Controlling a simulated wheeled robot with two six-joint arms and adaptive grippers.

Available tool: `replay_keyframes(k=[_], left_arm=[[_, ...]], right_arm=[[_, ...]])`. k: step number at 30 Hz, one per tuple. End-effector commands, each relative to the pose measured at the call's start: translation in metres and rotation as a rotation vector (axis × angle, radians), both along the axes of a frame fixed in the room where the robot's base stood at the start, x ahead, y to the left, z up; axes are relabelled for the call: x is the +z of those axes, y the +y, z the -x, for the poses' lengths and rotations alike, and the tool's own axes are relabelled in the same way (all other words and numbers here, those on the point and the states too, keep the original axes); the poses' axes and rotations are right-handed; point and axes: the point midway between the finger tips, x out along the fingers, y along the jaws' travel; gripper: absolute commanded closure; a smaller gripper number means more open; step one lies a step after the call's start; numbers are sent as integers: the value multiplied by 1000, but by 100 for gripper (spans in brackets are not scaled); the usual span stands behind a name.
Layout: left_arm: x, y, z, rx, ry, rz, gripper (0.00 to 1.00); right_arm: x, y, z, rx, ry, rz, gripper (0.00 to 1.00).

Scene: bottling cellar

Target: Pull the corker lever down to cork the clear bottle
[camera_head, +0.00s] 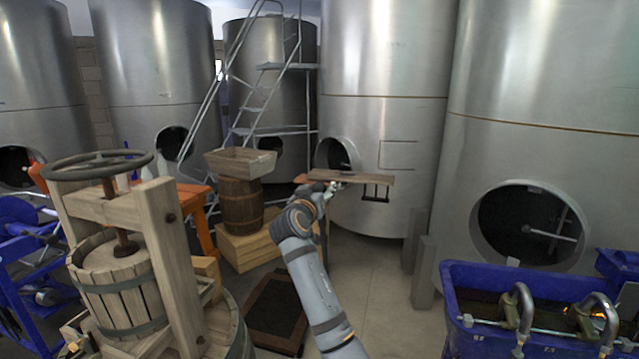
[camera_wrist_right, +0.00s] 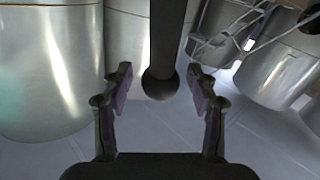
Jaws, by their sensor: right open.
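My right gripper (camera_head: 334,187) is at the far end of my arm in the middle of the head view, small and partly covered by the wrist. In the right wrist view its two fingers (camera_wrist_right: 158,84) are apart. A dark bar with a round knob (camera_wrist_right: 160,86), which looks like the corker lever, comes down from the top and lines up with the gap between them. No contact with either finger shows; its depth is hard to judge. The corker body and the lever are not clear in the head view. A pale bottle (camera_head: 147,168), perhaps the clear one, stands behind the wooden press. My left gripper is out of view.
A wooden press (camera_head: 160,250) fills the left front. A barrel (camera_head: 242,205) stands on a crate behind it. A wooden board (camera_head: 365,178) is beside my gripper. A blue tub (camera_head: 450,290) with metal spouts is at right. Large steel tanks (camera_head: 385,80) line the back.

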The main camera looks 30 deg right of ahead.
Motion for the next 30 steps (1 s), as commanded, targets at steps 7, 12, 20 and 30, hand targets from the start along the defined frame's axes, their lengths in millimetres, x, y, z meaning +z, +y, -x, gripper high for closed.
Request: replay_keyframes(k=[7,12,20,30], left_arm=[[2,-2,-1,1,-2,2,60],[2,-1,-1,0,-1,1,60],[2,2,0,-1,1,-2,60],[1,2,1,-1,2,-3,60]], right_arm=[[-1,-4,-3,1,0,0,41],[-1,-4,-3,1,0,0,53],[-1,-3,-3,1,0,0,88],[-1,-4,-3,1,-1,0,100]])
